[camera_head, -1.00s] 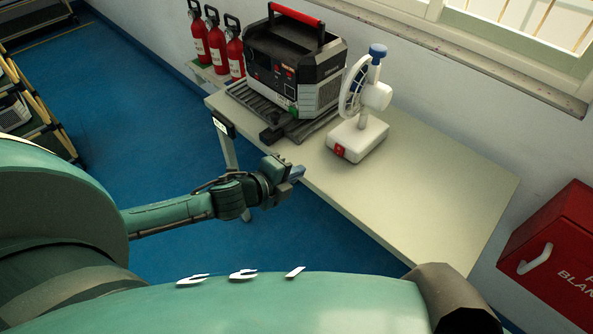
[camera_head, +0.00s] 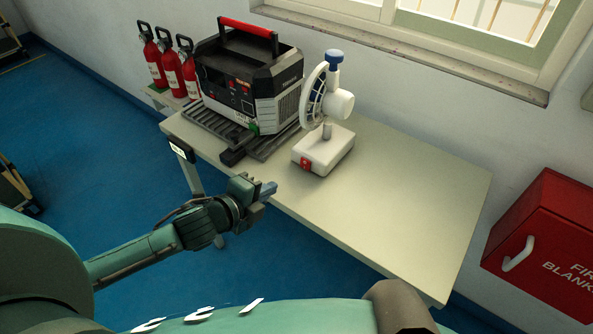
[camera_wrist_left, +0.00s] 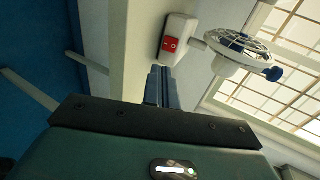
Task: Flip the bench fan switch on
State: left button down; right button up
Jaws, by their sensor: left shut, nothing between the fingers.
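The bench fan (camera_head: 338,103) stands on the cream table (camera_head: 400,205), its white base (camera_head: 328,152) near the table's front edge. A red switch (camera_head: 305,163) sits on the front face of the base. My left gripper (camera_head: 268,188) is shut and empty, just off the table's front edge, left of and nearer than the switch. In the left wrist view the closed fingers (camera_wrist_left: 161,72) point up toward the base, with the red switch (camera_wrist_left: 170,44) just beyond their tips and a gap between. The switch position is too small to tell. My right gripper is not in view.
A black and grey power unit (camera_head: 247,80) with a red handle stands on a dark slatted tray (camera_head: 228,140) left of the fan. Red fire extinguishers (camera_head: 170,68) stand behind left. A red fire blanket box (camera_head: 548,235) is at right. The table's right half is clear.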

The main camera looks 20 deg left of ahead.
aim_at(304, 168)
pick_arm(q)
jog(key=x, duration=0.7)
jog(key=r+x, duration=0.1)
jog(key=x, duration=0.3)
jog(key=shift+w+d, duration=0.1)
jog(key=shift+w, duration=0.25)
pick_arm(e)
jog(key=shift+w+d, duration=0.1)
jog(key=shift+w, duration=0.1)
